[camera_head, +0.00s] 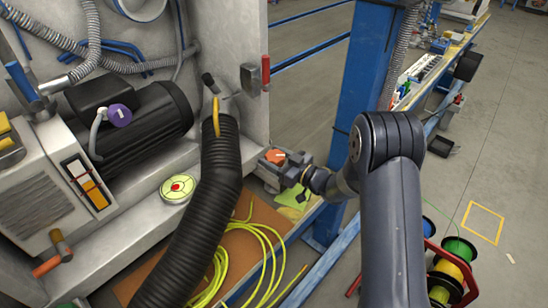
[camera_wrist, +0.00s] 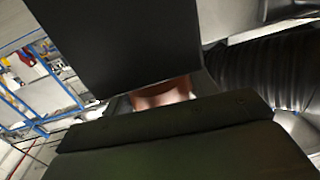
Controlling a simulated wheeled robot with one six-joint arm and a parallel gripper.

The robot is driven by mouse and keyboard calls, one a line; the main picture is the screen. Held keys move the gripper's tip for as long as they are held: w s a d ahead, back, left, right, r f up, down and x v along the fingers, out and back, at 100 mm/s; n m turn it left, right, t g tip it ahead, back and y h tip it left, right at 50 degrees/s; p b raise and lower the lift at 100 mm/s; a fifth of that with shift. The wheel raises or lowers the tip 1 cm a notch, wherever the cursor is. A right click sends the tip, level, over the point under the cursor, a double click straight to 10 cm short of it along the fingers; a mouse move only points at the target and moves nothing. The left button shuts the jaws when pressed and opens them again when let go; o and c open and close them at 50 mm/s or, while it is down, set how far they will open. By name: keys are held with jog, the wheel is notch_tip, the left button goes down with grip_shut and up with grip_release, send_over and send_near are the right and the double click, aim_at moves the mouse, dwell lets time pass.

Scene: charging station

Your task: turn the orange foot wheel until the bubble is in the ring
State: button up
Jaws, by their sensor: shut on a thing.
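The orange foot wheel (camera_head: 274,156) is at the foot of the grey cabinet, right of the black ribbed hose. My gripper (camera_head: 283,165) is shut on it, and its grey jaws hide part of the wheel. In the wrist view, the wheel (camera_wrist: 162,95) shows as a reddish-orange patch between the two dark fingers. The round level (camera_head: 180,187) is a pale yellow-green disc on the cabinet floor, left of the hose. It has dark markings and a red spot near its middle. The disc is too small to tell the bubble from the ring.
The thick black hose (camera_head: 208,205) runs between the level and my gripper. A yellow-green cable (camera_head: 262,245) lies coiled below the wheel. A blue post (camera_head: 362,80) stands behind my arm. Cable reels (camera_head: 450,270) stand at lower right; the floor beyond is mostly open.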

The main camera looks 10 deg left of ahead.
jog(key=shift+t, duration=0.3)
jog(key=m+t+h+b, duration=0.2)
jog(key=t+b, duration=0.1)
jog(key=m+t+h+b, duration=0.1)
jog(key=m+b, duration=0.1)
jog(key=shift+f+t+h, duration=0.25)
jog(key=shift+t+h, duration=0.05)
jog(key=m+t+h+b, duration=0.1)
jog(key=h+b, duration=0.1)
jog(key=shift+m+t+b, duration=0.35)
jog(key=shift+m+t, duration=0.05)
jog(key=shift+r+m+t+h+b, duration=0.15)
jog(key=shift+m+t+h+b, duration=0.55)
jog(key=shift+h+b, duration=0.4)
jog(key=shift+r+m+h, duration=0.1)
jog(key=shift+m+h, duration=0.2)
jog(key=shift+h, duration=0.1)
jog(key=o, duration=0.9)
jog(key=shift+d, duration=0.1)
jog(key=shift+o, duration=0.2)
jog(key=shift+w+r+y+p, duration=0.1)
jog(key=shift+y+p, duration=0.2)
jog(key=shift+p, duration=0.1)
